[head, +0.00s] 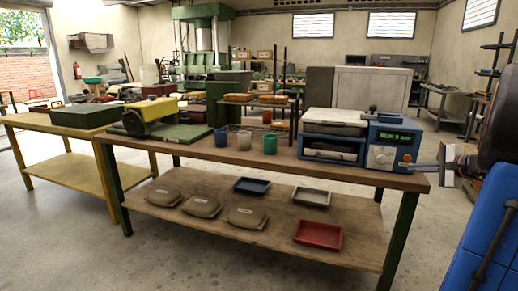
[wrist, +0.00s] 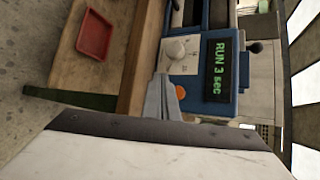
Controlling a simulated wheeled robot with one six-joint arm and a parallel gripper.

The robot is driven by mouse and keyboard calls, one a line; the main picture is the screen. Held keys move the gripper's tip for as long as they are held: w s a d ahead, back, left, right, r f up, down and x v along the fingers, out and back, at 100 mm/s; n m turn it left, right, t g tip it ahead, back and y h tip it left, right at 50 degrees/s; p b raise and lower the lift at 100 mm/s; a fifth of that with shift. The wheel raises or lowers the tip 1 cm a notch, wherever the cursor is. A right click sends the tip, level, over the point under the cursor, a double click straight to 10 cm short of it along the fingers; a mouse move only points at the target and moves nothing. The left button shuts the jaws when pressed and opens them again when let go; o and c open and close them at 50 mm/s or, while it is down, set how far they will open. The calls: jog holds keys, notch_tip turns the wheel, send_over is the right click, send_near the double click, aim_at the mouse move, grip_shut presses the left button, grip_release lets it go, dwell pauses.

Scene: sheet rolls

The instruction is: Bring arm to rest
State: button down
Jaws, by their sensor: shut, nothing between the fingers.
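My gripper (head: 412,166) is at the right end of the bench in the head view, with its fingers together and empty. Its tips point at the lower right of the blue machine's front panel. In the wrist view the grey fingers (wrist: 162,100) are just beside the orange button (wrist: 181,92) on the blue machine (wrist: 191,92). I cannot tell whether they touch it. The machine's display (wrist: 217,65) reads "RUN 3 sec". In the head view the blue machine (head: 385,148) stands on the bench's right end, with a round dial and a lit green display.
The wooden bench (head: 222,153) also carries a yellow-green device (head: 150,119) and several cups. Its lower shelf holds several pouches, a blue tray (head: 252,185), a grey tray (head: 311,197) and a red tray (head: 318,235). The floor before the bench is clear.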

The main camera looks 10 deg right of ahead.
jog(key=s+a+f+n+g+y, duration=0.1)
jog(key=s+a+f+n+g, duration=0.2)
jog(key=a, duration=0.8)
jog(key=s+a+n+g, duration=0.1)
jog(key=s+a+n, duration=0.3)
jog(key=a, duration=0.8)
jog(key=s+a+f+n+g+y, duration=0.1)
jog(key=s+a+f+n+g, duration=0.2)
jog(key=a, duration=0.8)
jog(key=s+a+f+n+h, duration=0.1)
jog(key=s+a+f+n, duration=0.1)
jog(key=s, duration=0.3)
jog(key=s+a+f+n+h, duration=0.1)
jog(key=s+a+f+n, duration=0.1)
jog(key=s+n, duration=0.2)
jog(key=s+a+f+n+g+h, duration=0.1)
jog(key=s+a+f+n+h, duration=0.1)
jog(key=s, duration=0.6)
jog(key=shift+s+a+n, duration=0.2)
jog(key=shift+a+n, duration=0.3)
jog(key=shift+n, duration=0.5)
